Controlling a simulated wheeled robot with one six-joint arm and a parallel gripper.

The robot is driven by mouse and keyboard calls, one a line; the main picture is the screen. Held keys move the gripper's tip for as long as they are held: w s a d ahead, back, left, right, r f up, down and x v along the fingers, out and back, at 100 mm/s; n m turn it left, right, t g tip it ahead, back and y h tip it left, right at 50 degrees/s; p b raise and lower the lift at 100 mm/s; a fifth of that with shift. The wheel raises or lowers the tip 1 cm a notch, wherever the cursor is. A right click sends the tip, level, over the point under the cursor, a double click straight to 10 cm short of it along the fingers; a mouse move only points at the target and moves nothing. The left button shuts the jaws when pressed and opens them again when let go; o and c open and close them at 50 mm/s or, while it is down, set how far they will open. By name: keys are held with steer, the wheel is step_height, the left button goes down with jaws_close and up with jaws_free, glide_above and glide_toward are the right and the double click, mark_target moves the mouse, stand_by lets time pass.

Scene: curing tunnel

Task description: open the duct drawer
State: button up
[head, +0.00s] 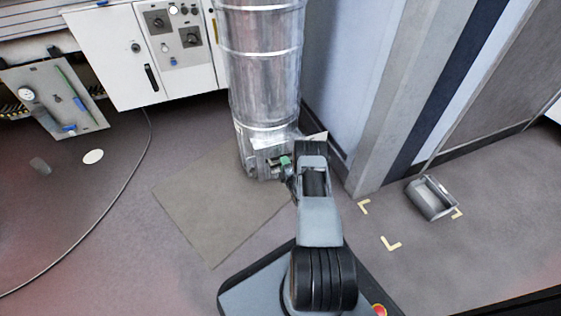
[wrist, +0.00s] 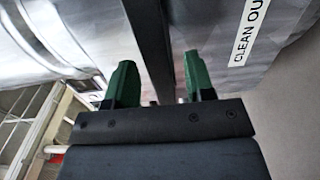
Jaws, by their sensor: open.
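The silver metal duct (head: 265,70) stands upright in the middle of the head view. The duct drawer (head: 252,160) is at its foot, largely hidden behind my arm; I cannot make out how far it is out. In the wrist view a metal face with a "CLEAN OU" label (wrist: 248,32) is close ahead. My gripper (head: 281,162) is at the front of the duct's foot. In the wrist view its green fingers (wrist: 161,82) are apart, with a dark bar (wrist: 150,35) running between them. I cannot tell whether they touch it.
A grey open bin (head: 431,198) lies on the floor at right, by yellow corner marks (head: 391,243). A flat mat (head: 215,205) lies before the duct. A white control cabinet (head: 130,55) stands at left, a pale blue wall (head: 350,70) at right. A cable (head: 148,140) crosses the left floor.

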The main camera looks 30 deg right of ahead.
steer(key=shift+w+d, duration=0.2)
steer(key=shift+w, duration=0.4)
jaws_close()
